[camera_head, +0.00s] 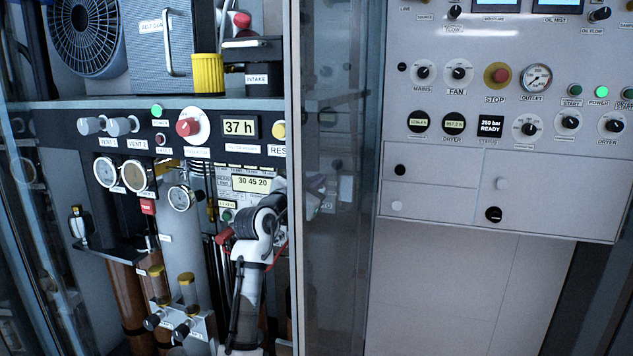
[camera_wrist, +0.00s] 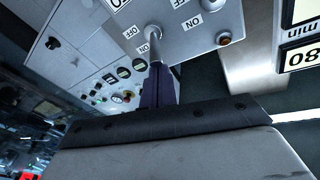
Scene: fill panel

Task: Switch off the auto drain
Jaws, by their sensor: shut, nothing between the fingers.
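My gripper (camera_wrist: 156,72) is shut and empty in the wrist view. Its dark fingertips are right at a pale metal toggle lever (camera_wrist: 152,34) on a light grey panel (camera_wrist: 205,42). Whether they touch it I cannot tell. Upside-down OFF and ON labels stand on either side of the lever. I cannot read an auto drain label or tell the lever's setting for sure. In the head view, my arm reaches up to a small panel with a 30 45 20 display (camera_head: 252,184). My fingertips and the lever are not clear there.
In the head view, gauges (camera_head: 105,172) and a red knob (camera_head: 188,127) are left of my arm. A glass door edge (camera_head: 296,180) is close on its right. A larger control panel (camera_head: 440,150) is farther right.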

